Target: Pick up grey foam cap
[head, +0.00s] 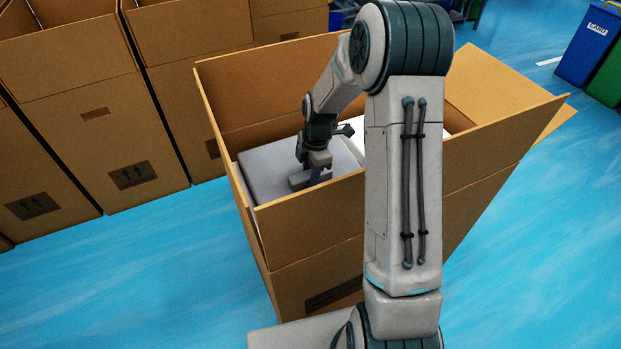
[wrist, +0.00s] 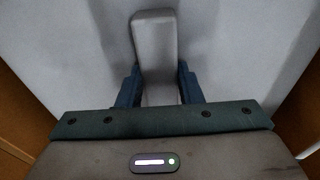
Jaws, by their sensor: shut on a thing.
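The grey foam cap (head: 262,166) lies inside a large open cardboard box. It shows as a pale grey slab with a raised bar-shaped part. In the wrist view the flat grey surface (wrist: 62,45) fills the background, and the raised bar (wrist: 155,50) stands up from it. My gripper (wrist: 158,88) has its two blue fingers on either side of this bar, shut on it. In the head view my gripper (head: 312,178) reaches down into the box onto the cap. Part of the cap is hidden behind my arm and the box's front wall.
The open cardboard box (head: 310,235) has walls around the cap and flaps spread at the right. A white surface (head: 350,128) shows inside it behind my arm. More cardboard boxes (head: 120,130) stand at the left. A blue bin (head: 590,45) stands far right. Blue floor is clear in front.

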